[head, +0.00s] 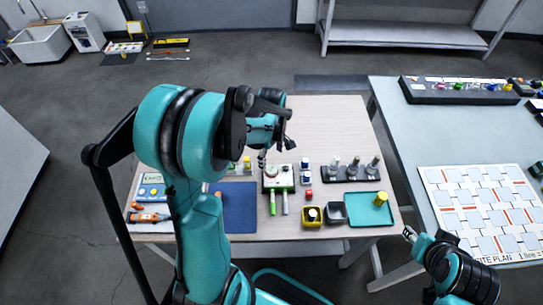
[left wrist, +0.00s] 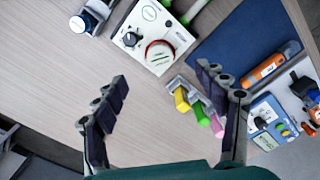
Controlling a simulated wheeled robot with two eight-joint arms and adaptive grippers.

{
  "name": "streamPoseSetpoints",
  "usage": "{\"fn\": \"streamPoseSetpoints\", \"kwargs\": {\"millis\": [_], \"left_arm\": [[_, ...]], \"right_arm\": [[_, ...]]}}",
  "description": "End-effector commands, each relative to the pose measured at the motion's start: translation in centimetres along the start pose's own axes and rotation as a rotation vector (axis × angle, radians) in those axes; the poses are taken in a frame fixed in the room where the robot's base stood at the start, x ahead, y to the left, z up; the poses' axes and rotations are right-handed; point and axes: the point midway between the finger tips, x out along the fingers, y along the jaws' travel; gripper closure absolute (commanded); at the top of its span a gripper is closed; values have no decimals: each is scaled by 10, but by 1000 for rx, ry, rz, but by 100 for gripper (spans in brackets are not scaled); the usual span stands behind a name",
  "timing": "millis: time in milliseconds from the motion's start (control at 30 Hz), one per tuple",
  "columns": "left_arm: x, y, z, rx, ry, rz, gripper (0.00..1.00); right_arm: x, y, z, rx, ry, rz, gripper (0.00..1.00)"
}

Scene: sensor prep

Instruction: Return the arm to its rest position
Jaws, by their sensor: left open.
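My left arm rises through the middle of the head view, its elbow bent high over the wooden table (head: 320,115). My left gripper (head: 272,140) hangs above the table behind the white-and-green box (head: 279,178). My right gripper (head: 409,234) is at the lower right of the head view, near the gap between the two tables. It is small there, and its jaw opening is unclear.
The wooden table holds a blue mat (head: 234,213), a teal tray (head: 361,216), yellow (head: 302,222) and grey bins, and a dark rack (head: 336,174). The left wrist view shows a clear holder with coloured pieces (left wrist: 180,98). A grey-blue table (head: 400,125) stands at right. The wooden table's back is clear.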

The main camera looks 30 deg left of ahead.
Motion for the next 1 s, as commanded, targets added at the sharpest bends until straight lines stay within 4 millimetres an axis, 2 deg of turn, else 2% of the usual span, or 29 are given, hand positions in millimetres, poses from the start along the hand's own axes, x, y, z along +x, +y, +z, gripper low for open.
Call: {"fn": "streamPoseSetpoints", "kwargs": {"millis": [433,533,667,800,1000], "left_arm": [[1,0,0,1,0,0,28],[-5,-2,3,30,4,11,28],[-28,-8,16,167,27,65,28],[-64,-23,40,426,83,161,28],[-103,-52,73,816,205,293,28]], "right_arm": [[1,0,0,0,0,0,60],[1,0,0,0,0,0,60],[0,0,0,0,0,0,60],[0,0,0,0,0,0,60],[1,0,0,0,0,0,60]]}}
